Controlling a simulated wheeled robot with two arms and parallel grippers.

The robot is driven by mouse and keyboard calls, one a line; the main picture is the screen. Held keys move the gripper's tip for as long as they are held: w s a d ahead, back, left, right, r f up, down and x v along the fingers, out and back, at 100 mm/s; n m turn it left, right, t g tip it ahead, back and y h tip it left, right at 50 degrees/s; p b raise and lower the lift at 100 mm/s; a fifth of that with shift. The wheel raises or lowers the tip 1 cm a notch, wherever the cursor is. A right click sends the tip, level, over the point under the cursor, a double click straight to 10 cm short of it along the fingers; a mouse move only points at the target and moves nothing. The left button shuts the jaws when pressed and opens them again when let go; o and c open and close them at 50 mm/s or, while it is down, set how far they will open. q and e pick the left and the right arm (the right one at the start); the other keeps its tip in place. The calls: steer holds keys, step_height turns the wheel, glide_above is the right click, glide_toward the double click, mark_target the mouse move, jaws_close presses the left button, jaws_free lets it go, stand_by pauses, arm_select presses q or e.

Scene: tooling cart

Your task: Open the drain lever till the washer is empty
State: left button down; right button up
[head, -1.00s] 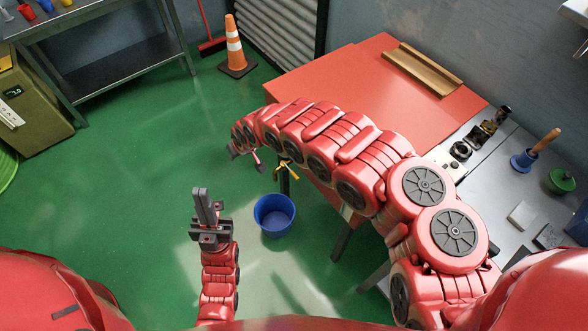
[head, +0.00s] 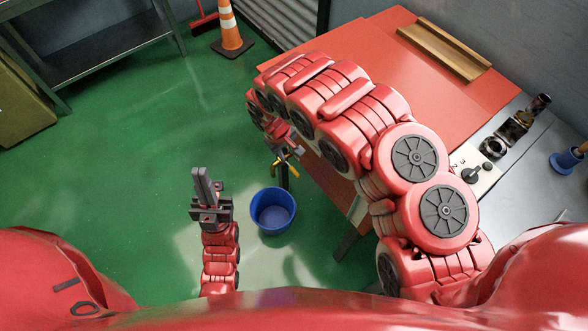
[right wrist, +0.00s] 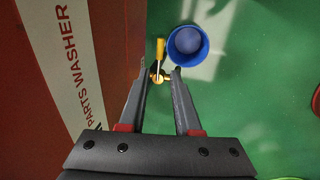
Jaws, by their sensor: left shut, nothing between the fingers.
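The red parts washer (head: 420,75) stands at the right of the head view; its lettered side (right wrist: 120,30) fills the left of the right wrist view. A brass drain valve (right wrist: 160,75) with a yellow lever (right wrist: 160,48) sticks out from it; the lever (head: 278,166) also shows in the head view. My right gripper (right wrist: 162,78) is open, its fingertips apart at either side of the valve; I cannot tell whether they touch it. My left gripper (head: 205,178) is shut and empty, left of the bucket. A blue bucket (head: 272,211) stands on the floor near the valve.
A grey bench (head: 480,205) at the right carries a small control box (head: 475,172) and several dark fittings. A traffic cone (head: 230,28) and a shelf (head: 85,55) stand at the back. Green floor at the left is free.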

mark_target(295, 171)
steer(key=f, duration=0.4)
steer(key=d+f, duration=0.1)
steer(key=f, duration=0.2)
steer(key=w+f, duration=0.1)
steer(key=f, duration=0.3)
steer(key=shift+w+d+f, duration=0.1)
steer(key=shift+d+f, duration=0.2)
steer(key=shift+w+d+f, duration=0.1)
steer(key=shift+d+f, duration=0.15)
steer(key=shift+f, duration=0.35)
jaws_close()
stand_by(0.6)
